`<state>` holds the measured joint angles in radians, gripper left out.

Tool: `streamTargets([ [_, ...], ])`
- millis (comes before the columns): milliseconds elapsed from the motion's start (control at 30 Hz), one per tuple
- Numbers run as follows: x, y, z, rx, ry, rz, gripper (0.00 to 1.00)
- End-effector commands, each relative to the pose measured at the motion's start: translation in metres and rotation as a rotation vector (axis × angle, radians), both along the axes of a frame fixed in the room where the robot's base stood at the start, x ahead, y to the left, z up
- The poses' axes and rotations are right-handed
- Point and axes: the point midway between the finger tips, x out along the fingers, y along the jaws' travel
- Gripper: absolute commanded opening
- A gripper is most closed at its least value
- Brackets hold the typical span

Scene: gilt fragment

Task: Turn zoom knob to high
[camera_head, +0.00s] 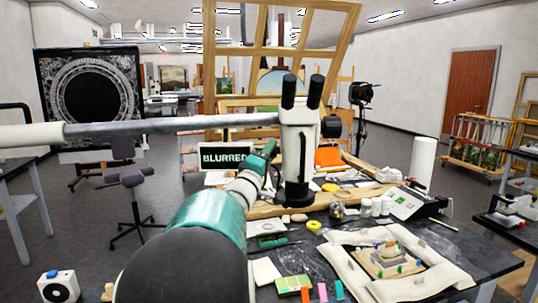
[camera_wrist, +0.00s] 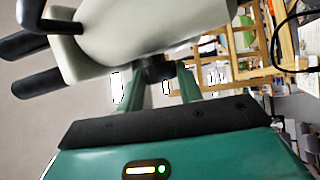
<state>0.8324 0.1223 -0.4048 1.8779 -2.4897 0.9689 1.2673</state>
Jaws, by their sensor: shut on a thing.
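The white stereo microscope (camera_head: 298,130) with two black eyepieces stands upright at the back of the dark table. Its pale body (camera_wrist: 150,35) fills the upper left of the wrist view, tilted. My gripper (camera_wrist: 160,82) has its two green fingers on either side of a small black zoom knob (camera_wrist: 157,70) under that body, shut on it. In the head view my gripper (camera_head: 270,150) is at the microscope's left side, and the gripped knob is hidden there. Another dark knob (camera_head: 333,127) shows on the right side. No zoom marking is readable.
A black sign (camera_head: 226,157) reads "BLURRED", partly covered by my arm. A long white and grey boom (camera_head: 170,124) runs left from the microscope. A gilt fragment (camera_head: 388,260) lies among white cushions (camera_head: 350,275) front right. Jars, a white roll (camera_head: 423,162) and small tools crowd the table.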

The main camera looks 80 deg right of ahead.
Motion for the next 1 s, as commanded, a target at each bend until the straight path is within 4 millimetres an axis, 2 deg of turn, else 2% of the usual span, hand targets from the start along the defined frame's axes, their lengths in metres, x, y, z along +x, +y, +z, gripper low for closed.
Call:
streamTargets([
  [233, -0.002, -0.001, -0.003, 0.006, -0.001, -0.003, 0.13],
  [267, -0.002, -0.001, -0.003, 0.006, -0.001, -0.003, 0.38],
  [367, -0.001, -0.001, -0.002, 0.005, -0.001, -0.003, 0.57],
  [767, 0.001, 0.006, -0.003, 0.001, -0.002, -0.001, 0.57],
  [867, 0.004, 0.018, -0.008, 0.003, -0.002, 0.0, 0.57],
  [1000, 0.01, 0.044, -0.019, 0.003, -0.002, 0.002, 0.57],
])
